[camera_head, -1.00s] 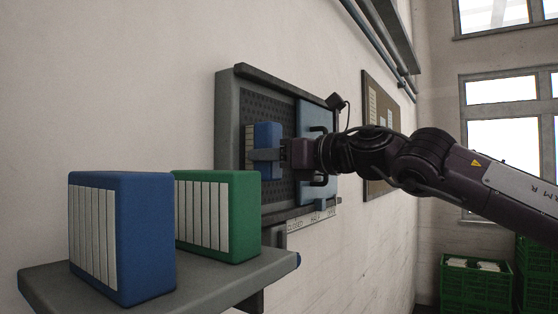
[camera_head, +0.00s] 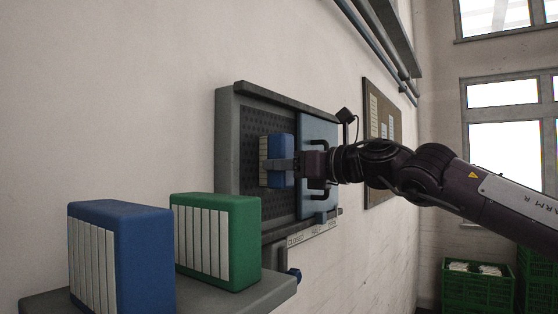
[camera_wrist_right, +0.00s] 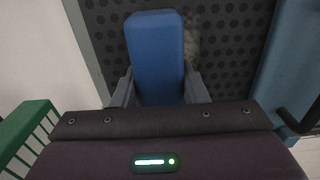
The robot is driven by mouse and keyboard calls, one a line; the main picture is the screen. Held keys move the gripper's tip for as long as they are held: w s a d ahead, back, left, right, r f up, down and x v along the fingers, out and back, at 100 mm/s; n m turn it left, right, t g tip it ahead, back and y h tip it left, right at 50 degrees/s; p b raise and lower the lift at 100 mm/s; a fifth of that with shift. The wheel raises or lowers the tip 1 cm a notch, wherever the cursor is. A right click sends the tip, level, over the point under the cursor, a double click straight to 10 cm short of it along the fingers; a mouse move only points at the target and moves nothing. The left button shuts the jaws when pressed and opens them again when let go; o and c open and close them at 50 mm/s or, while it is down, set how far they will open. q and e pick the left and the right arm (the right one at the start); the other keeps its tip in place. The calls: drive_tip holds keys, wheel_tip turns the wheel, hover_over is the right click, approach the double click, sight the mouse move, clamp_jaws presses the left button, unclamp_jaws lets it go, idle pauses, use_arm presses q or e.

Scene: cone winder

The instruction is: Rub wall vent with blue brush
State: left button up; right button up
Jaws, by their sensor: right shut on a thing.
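The wall vent (camera_head: 250,135) is a grey-framed box with a dark perforated plate, and a blue sliding panel (camera_head: 318,150) covers its right part. My right gripper (camera_head: 284,165) is shut on a blue brush (camera_head: 278,147), whose pale bristles face the plate. I cannot tell for sure whether the bristles touch it. The right wrist view shows the held brush (camera_wrist_right: 155,55) between the fingers, over the perforated plate (camera_wrist_right: 225,40), with a brownish smudge just right of it. My left gripper is not in view.
A grey shelf (camera_head: 265,290) at the lower left bears a large blue brush (camera_head: 145,255) and a green brush (camera_head: 235,240). A labelled strip runs under the vent. A notice board (camera_head: 380,140) hangs beyond it. Green crates (camera_head: 475,288) stand at the lower right.

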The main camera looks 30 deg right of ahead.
drive_tip(key=shift+w+d+r+p, duration=0.2)
drive_tip(key=shift+w+d+p, duration=0.15)
drive_tip(key=shift+d+p, duration=0.35)
drive_tip(key=shift+w+d+p, duration=0.5)
drive_tip(key=shift+w+d, duration=0.7)
drive_tip(key=shift+d, duration=1.8)
drive_tip(key=a+b, duration=0.1)
drive_tip(key=a, duration=0.1)
drive_tip(key=s+a+b, duration=0.1)
drive_tip(key=s+a+r+b, duration=0.1)
drive_tip(key=a, duration=0.1)
drive_tip(key=shift+s+a+b, duration=0.15)
drive_tip(key=shift+a+b, duration=0.15)
drive_tip(key=shift+b, duration=0.1)
drive_tip(key=shift+s+a+r+b, duration=0.15)
drive_tip(key=shift+s+a, duration=0.1)
drive_tip(key=shift+a, duration=0.35)
drive_tip(key=shift+s+a+b, duration=0.15)
drive_tip(key=shift+s+a, duration=0.05)
drive_tip(key=shift+a, duration=0.35)
drive_tip(key=shift+s+a+b, duration=0.25)
drive_tip(key=shift+a+b, duration=0.05)
drive_tip(key=shift+a, duration=0.2)
drive_tip(key=shift+s+a+b, duration=0.15)
drive_tip(key=shift+s+a, duration=0.1)
drive_tip(key=shift+a, duration=0.4)
drive_tip(key=shift+s+a+b, duration=0.15)
drive_tip(key=shift+s+a, duration=0.1)
drive_tip(key=shift+a, duration=0.35)
